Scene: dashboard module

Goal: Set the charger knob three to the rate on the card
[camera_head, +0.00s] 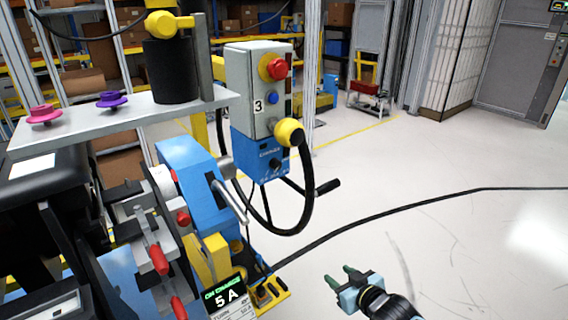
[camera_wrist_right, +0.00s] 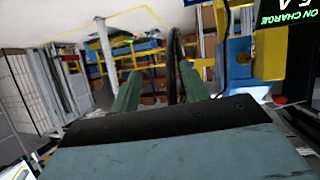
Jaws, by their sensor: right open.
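The grey charger box (camera_head: 255,88) marked 3 stands at the centre of the head view, with a red button on top and a yellow plug at its lower right. Its blue lower panel (camera_head: 262,182) reads CHARGE and carries a small dark knob (camera_head: 276,163); its pointer setting is too small to read. The card (camera_head: 226,297) reads ON CHARGE 5 A; its lower text is partly cut off. It also shows, turned over, in the right wrist view (camera_wrist_right: 284,40). My right gripper (camera_head: 343,276) is open and empty, low and right of the charger. Its fingers (camera_wrist_right: 158,90) stand apart. My left gripper is not visible.
A black cable (camera_head: 309,190) loops from the yellow plug past the panel, and a crank handle (camera_head: 326,187) juts right below it. Red-handled clamps (camera_head: 160,260) and a shelf (camera_head: 125,112) with pink and purple knobs are at left.

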